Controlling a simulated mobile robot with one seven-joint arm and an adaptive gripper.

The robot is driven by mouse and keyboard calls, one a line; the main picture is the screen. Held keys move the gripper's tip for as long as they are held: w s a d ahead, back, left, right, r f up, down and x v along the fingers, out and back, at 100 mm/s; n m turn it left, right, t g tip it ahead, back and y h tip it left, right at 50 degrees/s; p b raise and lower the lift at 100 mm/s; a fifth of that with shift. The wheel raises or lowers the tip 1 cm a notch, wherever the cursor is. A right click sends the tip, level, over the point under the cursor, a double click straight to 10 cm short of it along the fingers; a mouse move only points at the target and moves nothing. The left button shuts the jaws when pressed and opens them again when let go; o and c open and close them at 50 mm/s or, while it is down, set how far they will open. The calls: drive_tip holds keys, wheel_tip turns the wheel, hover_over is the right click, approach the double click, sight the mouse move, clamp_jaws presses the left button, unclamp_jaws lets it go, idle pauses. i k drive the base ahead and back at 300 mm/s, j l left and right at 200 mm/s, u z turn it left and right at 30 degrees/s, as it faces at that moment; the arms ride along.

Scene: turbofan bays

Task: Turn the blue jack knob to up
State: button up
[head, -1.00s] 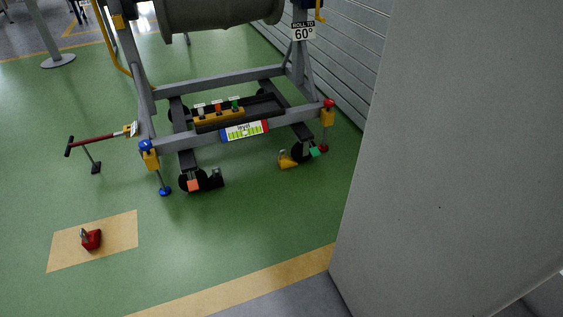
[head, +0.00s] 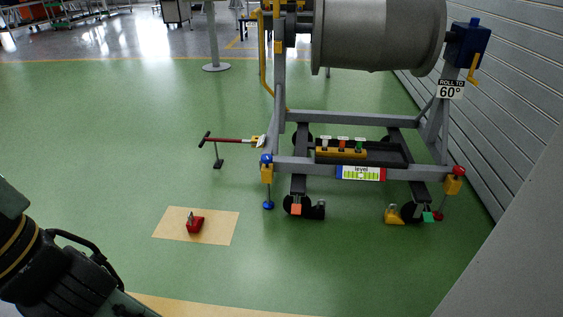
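The blue jack knob (head: 267,158) sits on top of the yellow jack body (head: 267,174) at the left front corner of the grey engine stand. The jack's thin leg runs down to a blue foot (head: 268,205) at the floor. It is too small to tell which setting the knob has. A red jack knob (head: 459,171) is at the right front corner. Part of my arm shows at the lower left, far from the stand. My gripper's fingers are not visible.
A tan floor mat (head: 171,231) with a red chock (head: 195,223) lies left of the stand. A red-handled tow bar (head: 230,140) sticks out left of it. A level (head: 361,173) is on the front beam. A grey wall borders the right. Green floor in front is clear.

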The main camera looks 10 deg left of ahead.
sight(266, 158)
drive_tip(key=i+j+z, duration=0.3)
drive_tip(key=i+j, duration=0.15)
drive_tip(key=j, duration=0.2)
drive_tip(key=i+j+z, duration=0.25)
drive_tip(key=i+j, duration=0.15)
drive_tip(key=j, duration=0.35)
drive_tip(key=i+j+z, duration=0.15)
drive_tip(key=j, duration=0.25)
drive_tip(key=i+j+z, duration=0.15)
drive_tip(key=j, duration=0.3)
drive_tip(key=i+j+z, duration=0.15)
drive_tip(key=j, duration=0.3)
drive_tip(key=i+j+z, duration=0.15)
drive_tip(key=j, duration=0.3)
